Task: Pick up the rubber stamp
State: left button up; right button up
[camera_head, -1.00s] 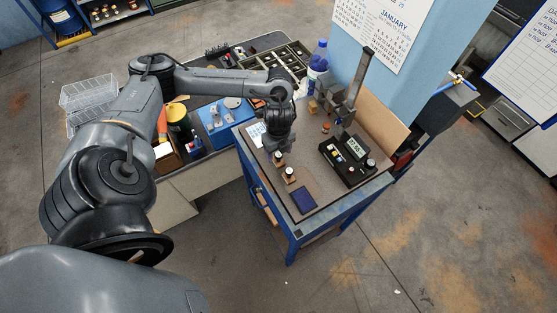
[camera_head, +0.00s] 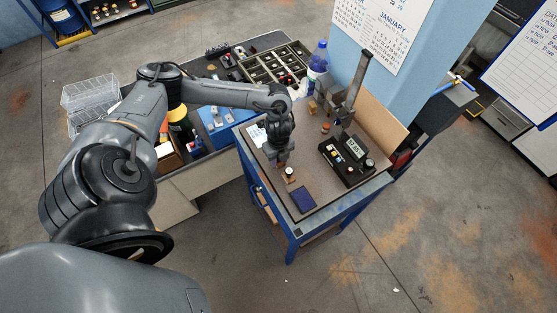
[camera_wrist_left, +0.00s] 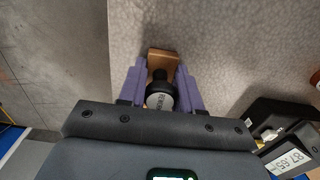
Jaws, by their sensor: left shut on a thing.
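The rubber stamp (camera_wrist_left: 160,98) has a black knob handle with a pale printed top and a wooden base (camera_wrist_left: 159,62). It sits between the purple finger pads of my left gripper (camera_wrist_left: 161,85), which is shut on it. In the head view my left gripper (camera_head: 281,161) points down at the left part of the blue bench and mostly hides the held stamp. I cannot tell whether its base touches the bench top. My right gripper is not in view.
A dark blue pad (camera_head: 303,200) lies near the bench's front corner. A black device with a display (camera_head: 346,159) stands to the right, and a grey upright post (camera_head: 352,91) behind it. A blue-capped bottle (camera_head: 318,60) stands at the back.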

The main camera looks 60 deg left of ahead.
aim_at(281, 165)
pick_arm(q)
jog(key=shift+c, duration=0.5)
jog(key=shift+r, duration=0.15)
jog(key=shift+r, duration=0.65)
notch_tip(281, 165, up, 3)
jog(key=shift+d+f+b, duration=0.15)
jog(key=shift+f+b, duration=0.05)
jog(key=shift+b, duration=0.4)
jog(key=shift+d+r, duration=0.5)
jog(key=shift+d, duration=0.3)
jog(key=s+d+r+p, duration=0.1)
jog(key=d+r+p, duration=0.3)
jog(key=d, duration=0.5)
jog(key=shift+s+d+r+p, duration=0.15)
jog(key=shift+d+r+p, duration=0.2)
jog(key=shift+r, duration=0.55)
